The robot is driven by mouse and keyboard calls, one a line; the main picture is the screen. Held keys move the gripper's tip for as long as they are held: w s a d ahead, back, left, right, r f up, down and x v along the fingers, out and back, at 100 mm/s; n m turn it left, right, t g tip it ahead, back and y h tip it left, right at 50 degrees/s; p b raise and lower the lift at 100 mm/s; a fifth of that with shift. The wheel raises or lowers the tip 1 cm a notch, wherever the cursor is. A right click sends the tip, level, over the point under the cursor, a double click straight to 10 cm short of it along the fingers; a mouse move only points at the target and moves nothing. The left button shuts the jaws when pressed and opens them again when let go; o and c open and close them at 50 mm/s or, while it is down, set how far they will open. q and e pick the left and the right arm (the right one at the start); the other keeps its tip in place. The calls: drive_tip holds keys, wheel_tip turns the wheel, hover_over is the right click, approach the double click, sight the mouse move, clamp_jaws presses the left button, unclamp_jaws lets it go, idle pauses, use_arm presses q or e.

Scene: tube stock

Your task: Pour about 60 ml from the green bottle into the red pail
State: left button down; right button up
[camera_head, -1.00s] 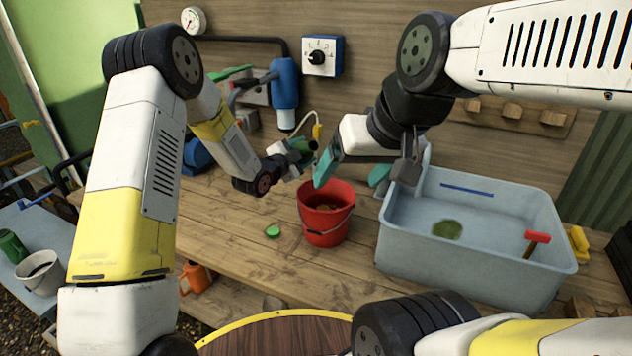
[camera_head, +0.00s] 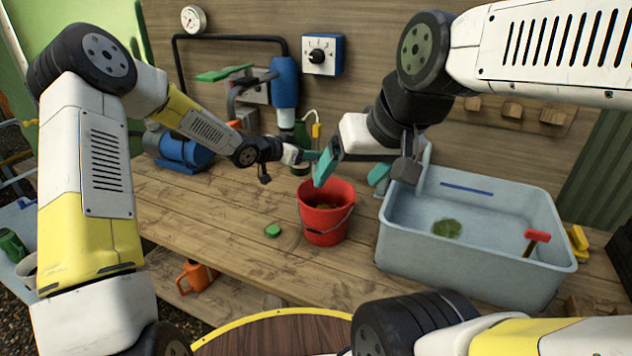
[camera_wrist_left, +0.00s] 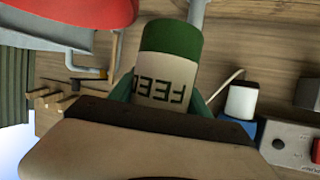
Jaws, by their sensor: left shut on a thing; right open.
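The green bottle (camera_head: 300,169), with a cream label, is held roughly upright behind and left of the pail, partly hidden by my gripper. My left gripper (camera_head: 308,156) is shut on it. In the left wrist view the bottle (camera_wrist_left: 168,68) shows its green end and the word FEED upside down. I cannot tell whether its base touches the bench. The red pail (camera_head: 322,226) stands upright on the bench with some brownish content inside; it also shows in the left wrist view (camera_wrist_left: 75,18). My right gripper (camera_head: 352,170) is open and empty above the pail's right rim.
A green cap (camera_head: 273,230) lies on the bench left of the pail. A grey-blue tub (camera_head: 480,269) stands to the right, with a red-headed tool. A blue pump (camera_head: 184,150) and a blue cylinder (camera_head: 285,88) are at the back. The bench's left front is clear.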

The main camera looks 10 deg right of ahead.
use_arm(q)
drive_tip(key=shift+s+d+r+n, duration=0.15)
drive_tip(key=shift+r+n, duration=0.15)
drive_tip(key=shift+r, duration=0.15)
idle(1.2)
